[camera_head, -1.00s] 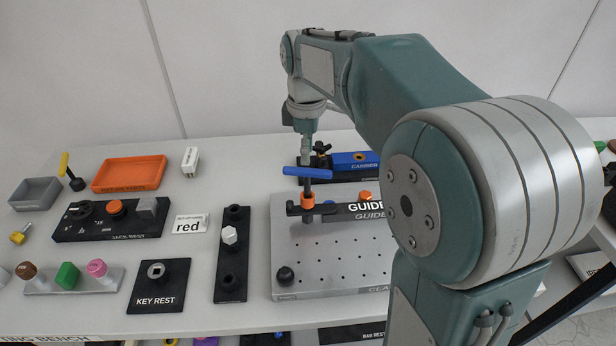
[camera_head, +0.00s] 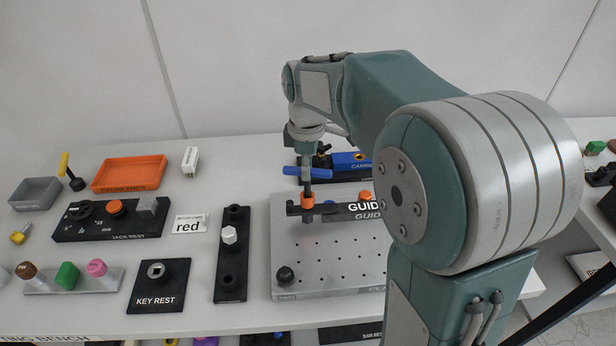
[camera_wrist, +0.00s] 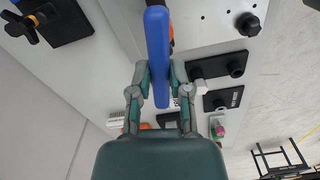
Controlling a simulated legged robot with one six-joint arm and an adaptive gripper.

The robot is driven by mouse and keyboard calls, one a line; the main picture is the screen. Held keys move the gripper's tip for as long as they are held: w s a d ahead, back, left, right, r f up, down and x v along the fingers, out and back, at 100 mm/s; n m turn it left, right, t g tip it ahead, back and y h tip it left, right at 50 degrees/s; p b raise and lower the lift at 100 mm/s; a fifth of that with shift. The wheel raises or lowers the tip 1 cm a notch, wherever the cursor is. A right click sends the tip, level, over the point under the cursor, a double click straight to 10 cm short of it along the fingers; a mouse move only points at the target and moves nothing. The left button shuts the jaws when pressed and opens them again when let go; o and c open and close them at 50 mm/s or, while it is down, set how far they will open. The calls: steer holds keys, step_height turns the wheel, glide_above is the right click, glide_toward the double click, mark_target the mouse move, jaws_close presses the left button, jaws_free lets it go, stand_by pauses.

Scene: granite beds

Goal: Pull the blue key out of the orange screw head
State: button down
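The blue key (camera_head: 299,173) has a blue bar handle on a dark upright shaft. The shaft's lower end is in the orange screw head (camera_head: 307,202), on a dark arm beside the GUIDE label over a grey plate. My gripper (camera_head: 307,164) points straight down over the middle of the handle. In the wrist view the blue handle (camera_wrist: 158,45) runs lengthwise between my fingers (camera_wrist: 160,75), which press close on both its sides; the gripper looks shut on it. The orange head is mostly hidden behind the handle there.
A KEY REST block (camera_head: 148,296) with a square socket stands front left of the grey plate (camera_head: 330,275). A black strip (camera_head: 231,270) with a white knob lies between them. A blue CARRIER block (camera_head: 350,159) stands just behind my gripper.

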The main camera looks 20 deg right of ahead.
steer(key=shift+r, duration=0.65)
stand_by(0.4)
steer(key=shift+r, duration=2.15)
